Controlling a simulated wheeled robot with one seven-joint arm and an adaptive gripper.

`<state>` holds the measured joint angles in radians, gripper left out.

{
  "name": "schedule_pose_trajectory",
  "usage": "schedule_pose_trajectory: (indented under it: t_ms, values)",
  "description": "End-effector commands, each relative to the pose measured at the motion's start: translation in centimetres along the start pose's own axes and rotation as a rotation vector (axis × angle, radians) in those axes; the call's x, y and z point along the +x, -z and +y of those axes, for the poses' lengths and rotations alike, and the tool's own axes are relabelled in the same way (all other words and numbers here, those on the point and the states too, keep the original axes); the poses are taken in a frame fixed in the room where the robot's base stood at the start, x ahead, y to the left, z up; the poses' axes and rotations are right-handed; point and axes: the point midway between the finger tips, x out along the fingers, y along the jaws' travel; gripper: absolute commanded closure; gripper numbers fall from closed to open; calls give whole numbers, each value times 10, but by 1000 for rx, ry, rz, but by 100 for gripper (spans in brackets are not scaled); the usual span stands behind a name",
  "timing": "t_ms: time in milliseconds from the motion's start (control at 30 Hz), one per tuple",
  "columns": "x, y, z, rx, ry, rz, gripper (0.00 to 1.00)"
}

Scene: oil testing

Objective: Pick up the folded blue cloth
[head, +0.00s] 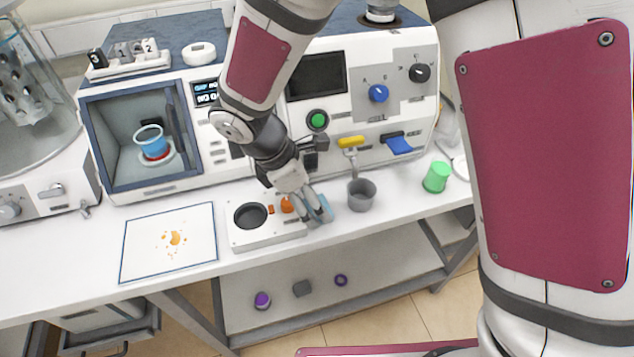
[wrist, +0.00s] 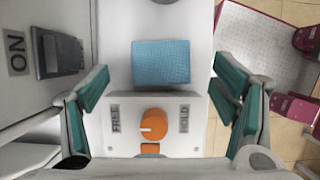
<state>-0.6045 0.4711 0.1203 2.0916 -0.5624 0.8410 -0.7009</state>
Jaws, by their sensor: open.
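The folded blue cloth (wrist: 161,60) lies flat as a small square on the white surface, against the edge of the white unit with the orange knob (wrist: 154,124). In the head view the cloth (head: 327,208) is mostly hidden by my fingers. My gripper (wrist: 162,82) is open and empty, pointing down over the unit and cloth. Its teal finger pads stand wide apart on either side, clear of the cloth. In the head view my gripper (head: 311,207) hangs just right of the orange knob.
The white unit has a dark round well (head: 250,216). A grey cup (head: 361,194) stands close right of my gripper, and a green cup (head: 437,177) farther right. A stained white mat (head: 190,250) lies left. The large instrument (head: 318,75) rises behind; the counter's front edge is near.

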Motion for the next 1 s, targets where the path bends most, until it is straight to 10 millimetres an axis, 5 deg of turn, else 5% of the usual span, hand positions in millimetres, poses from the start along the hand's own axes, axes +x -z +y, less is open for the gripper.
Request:
schedule_pose_trajectory:
  t_ms: [200, 467, 633, 1000]
  values:
    - [25, 0, 0, 0, 0, 0, 20]
    - [27, 0, 0, 0, 0, 0, 20]
    - [27, 0, 0, 1, 0, 1, 56]
    - [27, 0, 0, 1, 0, 1, 59]
